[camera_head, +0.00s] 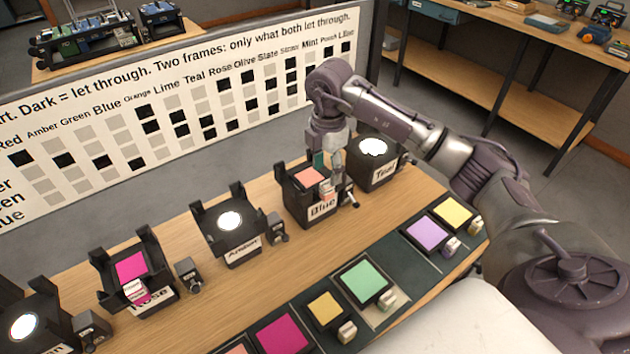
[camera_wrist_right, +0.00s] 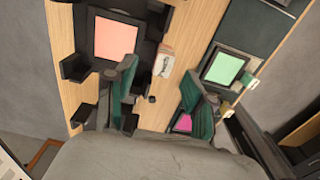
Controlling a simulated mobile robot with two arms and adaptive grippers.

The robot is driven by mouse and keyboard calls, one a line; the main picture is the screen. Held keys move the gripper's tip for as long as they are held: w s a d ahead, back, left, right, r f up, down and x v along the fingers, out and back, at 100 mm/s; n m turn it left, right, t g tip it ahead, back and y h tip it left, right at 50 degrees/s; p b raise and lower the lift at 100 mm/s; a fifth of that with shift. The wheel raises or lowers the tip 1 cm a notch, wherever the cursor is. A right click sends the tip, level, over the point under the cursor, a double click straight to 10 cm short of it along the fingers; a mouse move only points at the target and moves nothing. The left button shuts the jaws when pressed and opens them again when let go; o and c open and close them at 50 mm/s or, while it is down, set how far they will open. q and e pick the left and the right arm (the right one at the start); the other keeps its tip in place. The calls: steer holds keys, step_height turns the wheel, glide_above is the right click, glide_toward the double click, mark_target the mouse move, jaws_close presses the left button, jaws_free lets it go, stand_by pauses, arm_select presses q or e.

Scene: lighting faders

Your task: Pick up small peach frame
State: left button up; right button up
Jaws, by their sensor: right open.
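A small peach frame (camera_head: 309,176) sits in the holder of the black lamp labelled Blue (camera_head: 318,209). Its pale labelled tab (camera_head: 327,187) sticks out at the side. In the right wrist view the peach frame (camera_wrist_right: 115,38) lies ahead of the left finger, and its tab (camera_wrist_right: 164,62) shows ahead of the gap between the fingers. My right gripper (camera_head: 328,166) is over the Blue lamp. In the wrist view my right gripper (camera_wrist_right: 162,95) has its green-padded fingers wide apart, with nothing between them. Contact with the frame cannot be told. My left gripper is out of view.
Lamps labelled Rose (camera_head: 152,293), Amber (camera_head: 243,255) and Teal (camera_head: 385,178) stand in the row. A dark tray (camera_head: 396,262) in front holds coloured frames: green (camera_head: 362,280), purple (camera_head: 426,233), yellow (camera_head: 453,213), magenta (camera_head: 282,336). A chart board (camera_head: 230,60) stands behind.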

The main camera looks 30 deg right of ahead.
mark_target(328, 183)
steer(key=f, duration=0.1)
steer(key=f+p, duration=0.1)
steer(key=f, duration=0.2)
steer(key=shift+s+f, duration=0.1)
steer(key=shift+s, duration=0.2)
steer(key=shift+f, duration=0.5)
steer(key=shift+c, duration=1.2)
arm_select(q)
steer(key=shift+w+r, duration=0.65)
steer(key=shift+r, duration=0.1)
arm_select(e)
jaws_close()
